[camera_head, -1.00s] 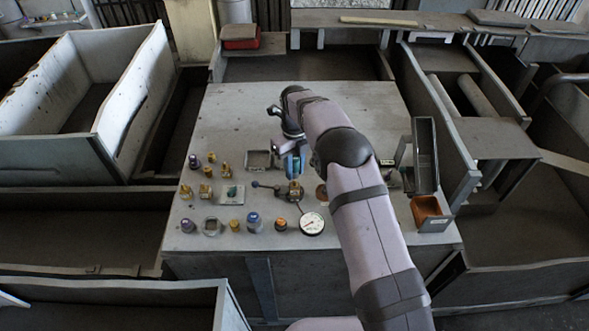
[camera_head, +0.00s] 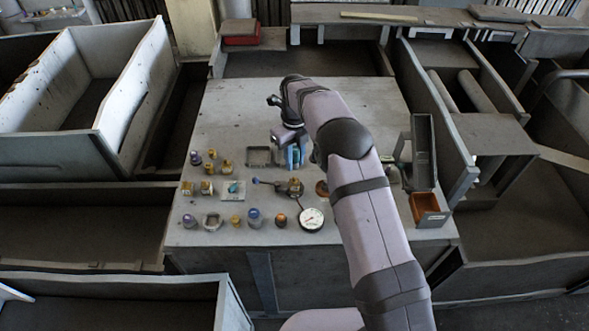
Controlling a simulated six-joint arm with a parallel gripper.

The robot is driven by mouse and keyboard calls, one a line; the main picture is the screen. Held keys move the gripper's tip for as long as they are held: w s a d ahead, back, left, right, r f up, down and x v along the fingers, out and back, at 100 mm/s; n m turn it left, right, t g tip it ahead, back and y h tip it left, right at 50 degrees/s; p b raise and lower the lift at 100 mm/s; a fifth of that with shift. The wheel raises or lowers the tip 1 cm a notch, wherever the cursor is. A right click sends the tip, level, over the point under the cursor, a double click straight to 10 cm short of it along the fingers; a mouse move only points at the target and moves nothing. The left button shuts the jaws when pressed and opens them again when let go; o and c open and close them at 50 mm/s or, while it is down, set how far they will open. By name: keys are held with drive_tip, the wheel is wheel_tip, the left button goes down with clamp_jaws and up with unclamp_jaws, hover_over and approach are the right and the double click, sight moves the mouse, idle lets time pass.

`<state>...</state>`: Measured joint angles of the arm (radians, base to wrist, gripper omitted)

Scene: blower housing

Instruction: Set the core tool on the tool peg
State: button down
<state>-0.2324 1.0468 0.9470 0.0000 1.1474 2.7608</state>
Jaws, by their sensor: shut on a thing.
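My gripper (camera_head: 296,156) is above the grey bench top, right of an empty square tray (camera_head: 259,156). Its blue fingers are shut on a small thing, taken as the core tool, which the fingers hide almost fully. A dark brass fitting (camera_head: 295,187) stands just in front of the gripper, with a dark lever-like piece (camera_head: 256,181) beside it. A thin hose runs from the fitting to a white dial gauge (camera_head: 311,219). I cannot make out the tool peg for certain.
Several small brass and purple-capped parts (camera_head: 207,188) stand on the bench's left side. A white plate (camera_head: 232,191) bears a small teal piece. An orange-lined bin (camera_head: 427,208) and an upright dark tray (camera_head: 424,152) stand at the right. The bench's back left is clear.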

drive_tip(key=shift+d+f, duration=0.1)
drive_tip(key=shift+d, duration=0.05)
drive_tip(key=w+d+r+m+b, duration=0.1)
drive_tip(key=d+r+m+b, duration=0.1)
drive_tip(key=d+r+b, duration=0.5)
drive_tip(key=shift+s+d+f+n+p, duration=0.2)
drive_tip(key=shift+s+d+f+n, duration=0.45)
drive_tip(key=shift+s+d+f, duration=0.95)
drive_tip(key=shift+s+d+f+n+p, duration=0.15)
drive_tip(key=shift+s+d+f+n, duration=0.6)
drive_tip(key=shift+s+f, duration=1.5)
drive_tip(key=shift+s+d+f+n+p, duration=0.2)
drive_tip(key=shift+s+d+f+n, duration=0.4)
drive_tip(key=shift+s+d+f, duration=1.35)
drive_tip(key=shift+s+a+r, duration=0.7)
drive_tip(key=shift+r, duration=0.05)
